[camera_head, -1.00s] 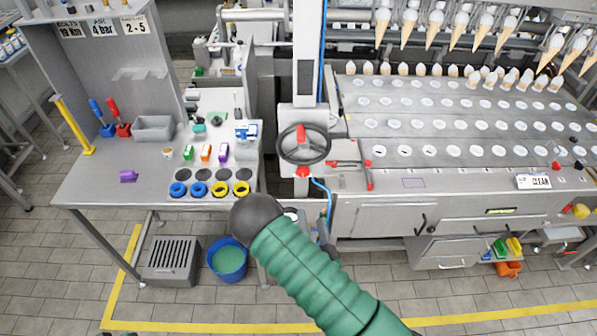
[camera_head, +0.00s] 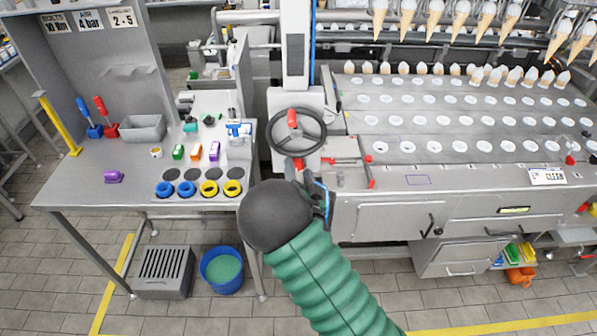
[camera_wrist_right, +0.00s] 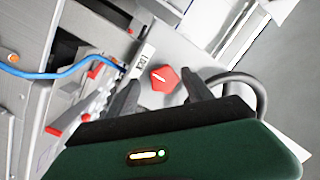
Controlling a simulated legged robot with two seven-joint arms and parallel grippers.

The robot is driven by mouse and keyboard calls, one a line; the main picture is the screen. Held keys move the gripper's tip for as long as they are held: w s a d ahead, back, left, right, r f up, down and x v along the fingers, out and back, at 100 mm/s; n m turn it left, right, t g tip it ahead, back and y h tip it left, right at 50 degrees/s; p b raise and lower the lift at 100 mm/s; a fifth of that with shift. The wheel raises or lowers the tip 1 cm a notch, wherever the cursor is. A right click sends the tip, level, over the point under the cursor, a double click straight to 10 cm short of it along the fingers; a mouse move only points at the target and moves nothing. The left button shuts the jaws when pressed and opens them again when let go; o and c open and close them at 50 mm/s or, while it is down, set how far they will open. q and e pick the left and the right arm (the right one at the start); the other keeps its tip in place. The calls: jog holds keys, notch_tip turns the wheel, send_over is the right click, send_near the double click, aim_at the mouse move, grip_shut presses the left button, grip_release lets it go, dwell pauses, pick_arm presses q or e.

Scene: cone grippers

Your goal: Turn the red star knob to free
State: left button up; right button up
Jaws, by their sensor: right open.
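The red star knob (camera_wrist_right: 163,79) shows in the right wrist view, on a pale panel, with a white pointer line across its face. A small white label (camera_wrist_right: 144,60) with dark lettering, seemingly LOCK, is beside it. My right gripper (camera_wrist_right: 162,80) is open, with its two dark fingers on either side of the knob in the picture; I cannot tell if they touch it. In the head view my right gripper (camera_head: 297,172) is just below the handwheel and largely covers the knob. My left gripper is not in view.
A black handwheel (camera_head: 297,130) with a red handle is right above my right gripper. A red lever (camera_head: 368,170) is to its right. A blue hose (camera_wrist_right: 62,73) runs near the panel. A workbench (camera_head: 90,185) with small parts stands at left.

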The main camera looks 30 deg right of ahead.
jog(key=shift+d, duration=0.1)
jog(key=shift+a+r, duration=0.1)
jog(key=shift+a, duration=0.1)
jog(key=shift+c, duration=0.5)
jog(key=shift+a+r, duration=0.1)
jog(key=shift+a, duration=0.25)
jog(key=c, duration=0.5)
jog(key=shift+c, duration=1.1)
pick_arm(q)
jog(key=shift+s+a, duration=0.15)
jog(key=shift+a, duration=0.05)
pick_arm(e)
jog(key=shift+s+d, duration=0.1)
jog(key=shift+d, duration=0.05)
grip_shut()
